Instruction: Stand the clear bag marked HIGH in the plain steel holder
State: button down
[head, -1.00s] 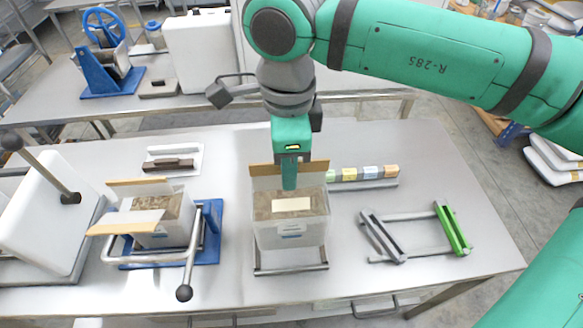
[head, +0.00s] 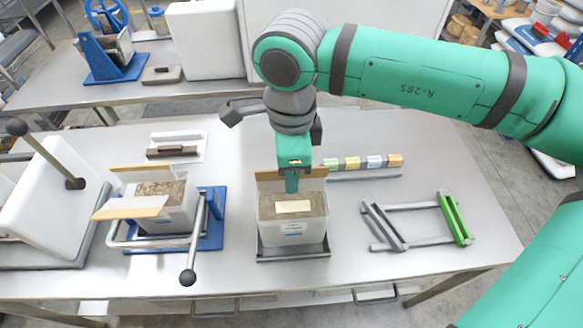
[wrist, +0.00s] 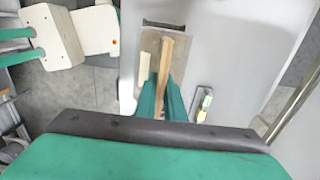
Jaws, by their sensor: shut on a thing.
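A clear bag of brown substrate (head: 292,232) stands upright in the middle of the bench, with a pale patch on top and a small front label too small to read. My gripper (head: 291,184) is shut on its tan top strip (head: 318,182); the strip also shows between my fingers in the wrist view (wrist: 167,55). The bag's base is down at the plain steel holder (head: 320,255), between its front and back bars as far as I can see. The bag hides most of the holder, so I cannot tell whether it rests fully.
A second bag (head: 160,213) sits in a blue fixture (head: 214,200) at left, near a ball-ended lever (head: 188,278). A steel frame with a green end bar (head: 455,220) lies at right. Several coloured blocks (head: 374,162) stand in a rack behind. Bench between is clear.

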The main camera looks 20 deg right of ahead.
jog(key=shift+f, duration=2.65)
jog(key=c, duration=1.8)
grip_release()
jog(key=shift+o, duration=0.2)
notch_tip(320, 180, up, 11)
jog(key=shift+f, duration=0.1)
jog(key=shift+w, duration=0.1)
